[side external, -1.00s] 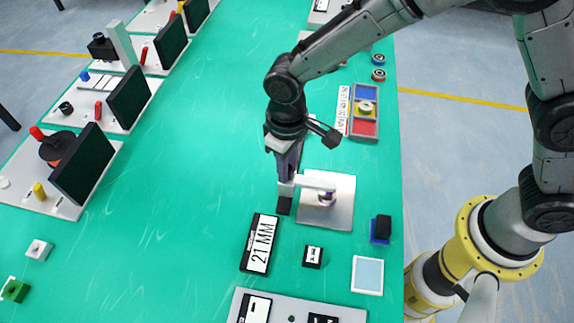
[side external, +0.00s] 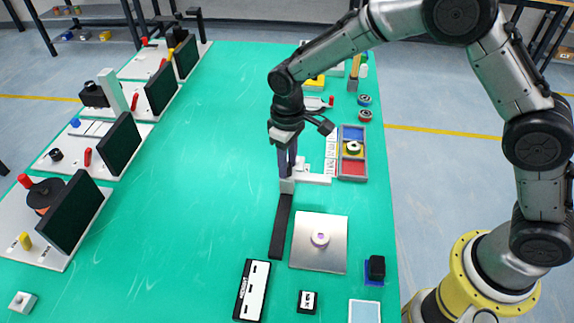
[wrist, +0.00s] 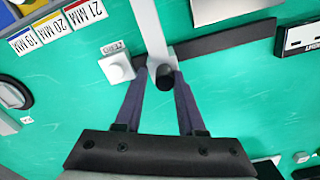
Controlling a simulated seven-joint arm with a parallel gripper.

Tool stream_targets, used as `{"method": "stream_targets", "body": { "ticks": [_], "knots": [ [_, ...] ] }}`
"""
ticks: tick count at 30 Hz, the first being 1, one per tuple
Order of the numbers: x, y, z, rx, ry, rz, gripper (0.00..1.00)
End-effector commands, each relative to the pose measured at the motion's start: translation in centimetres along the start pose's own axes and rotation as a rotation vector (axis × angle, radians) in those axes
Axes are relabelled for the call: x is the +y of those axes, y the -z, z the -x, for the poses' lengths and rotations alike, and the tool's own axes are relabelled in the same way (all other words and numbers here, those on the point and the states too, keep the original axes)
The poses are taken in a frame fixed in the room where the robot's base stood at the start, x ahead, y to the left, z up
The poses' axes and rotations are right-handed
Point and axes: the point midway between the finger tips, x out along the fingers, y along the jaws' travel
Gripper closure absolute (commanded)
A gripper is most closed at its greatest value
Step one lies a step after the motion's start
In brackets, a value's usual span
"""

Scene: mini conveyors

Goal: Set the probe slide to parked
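The probe slide (side external: 312,179) is a white carriage with an arm reaching right, at the far end of its black rail (side external: 280,228). In the wrist view the white slide (wrist: 150,28) carries a black knob (wrist: 165,80). My gripper (side external: 287,176) is down at the carriage. The metal plate (side external: 305,261) beside the rail holds a small pale ring part (side external: 319,238), clear of the slide arm.
A readout box (side external: 253,290) showing dashes lies near the rail's near end. A white button (wrist: 115,68) labelled ZERO is close to my fingers. A sorting tray (side external: 351,128) with blue, yellow and red compartments stands right of the slide. The mat's middle is clear.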

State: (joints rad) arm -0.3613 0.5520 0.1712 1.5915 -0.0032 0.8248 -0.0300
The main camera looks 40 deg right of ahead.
Motion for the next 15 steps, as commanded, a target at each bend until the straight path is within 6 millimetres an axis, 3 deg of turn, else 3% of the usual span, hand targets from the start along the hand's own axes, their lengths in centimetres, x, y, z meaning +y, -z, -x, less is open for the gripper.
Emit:
{"method": "stream_targets", "body": {
  "ticks": [1,3,4,15],
  "knots": [
    [0.20,0.22,0.16,0.008,-0.002,-0.002,0.59],
    [0.14,0.19,0.14,0.007,-0.001,-0.002,0.46],
    [0.11,0.16,0.13,0.006,-0.001,-0.002,0.44],
    [-0.09,0.04,0.53,0.002,0.001,-0.001,0.44]
  ]
}}
